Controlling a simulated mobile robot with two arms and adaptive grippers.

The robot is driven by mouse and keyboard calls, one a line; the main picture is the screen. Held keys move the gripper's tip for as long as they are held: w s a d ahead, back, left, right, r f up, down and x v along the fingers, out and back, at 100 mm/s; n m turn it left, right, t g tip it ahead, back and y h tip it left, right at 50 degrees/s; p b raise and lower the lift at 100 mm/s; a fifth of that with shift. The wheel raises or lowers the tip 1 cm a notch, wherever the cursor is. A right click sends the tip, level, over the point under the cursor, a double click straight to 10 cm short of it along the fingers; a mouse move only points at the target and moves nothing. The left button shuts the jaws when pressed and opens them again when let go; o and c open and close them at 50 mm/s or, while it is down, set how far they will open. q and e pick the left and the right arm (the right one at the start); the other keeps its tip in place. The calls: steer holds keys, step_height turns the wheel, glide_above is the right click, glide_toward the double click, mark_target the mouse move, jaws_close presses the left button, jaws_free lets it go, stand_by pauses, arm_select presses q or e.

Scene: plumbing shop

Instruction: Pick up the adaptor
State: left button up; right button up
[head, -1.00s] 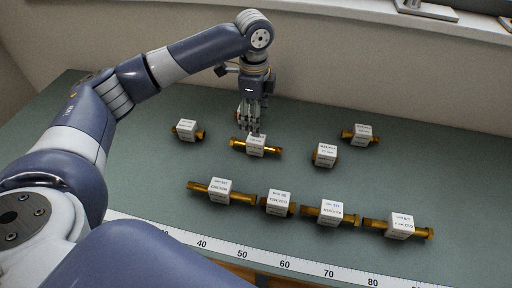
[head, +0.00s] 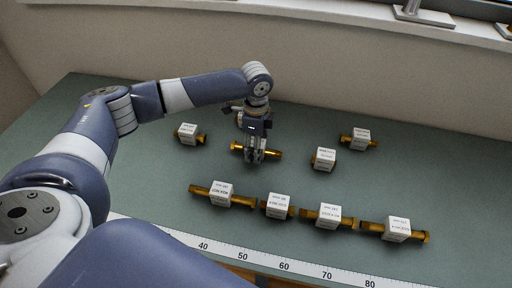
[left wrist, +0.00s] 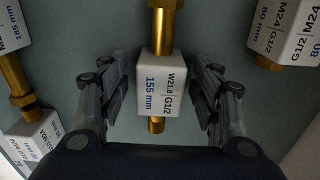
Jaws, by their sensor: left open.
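Several brass adaptors with white label blocks lie on the green bench. One adaptor (head: 273,155) in the back row lies under my left gripper (head: 256,156), and the gripper hides most of its block. In the left wrist view, the adaptor's white block (left wrist: 155,90) reads W21.8, G1/2 and 155 mm, with brass ends above and below it. The left gripper (left wrist: 164,78) is open there, with one finger on each side of the block and gaps between. The adaptor appears to rest on the bench. My right gripper is not in view.
Other adaptors lie nearby: one to the left (head: 188,134), two to the right (head: 323,159) (head: 359,138), and a front row (head: 219,194) (head: 278,206) (head: 328,216) (head: 398,229). A ruler strip (head: 285,266) runs along the front edge. A wall stands behind the bench.

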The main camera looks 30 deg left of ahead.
arm_select(q)
steer(key=c, duration=1.3)
steer(key=shift+o, duration=0.2)
steer(key=shift+r, duration=0.15)
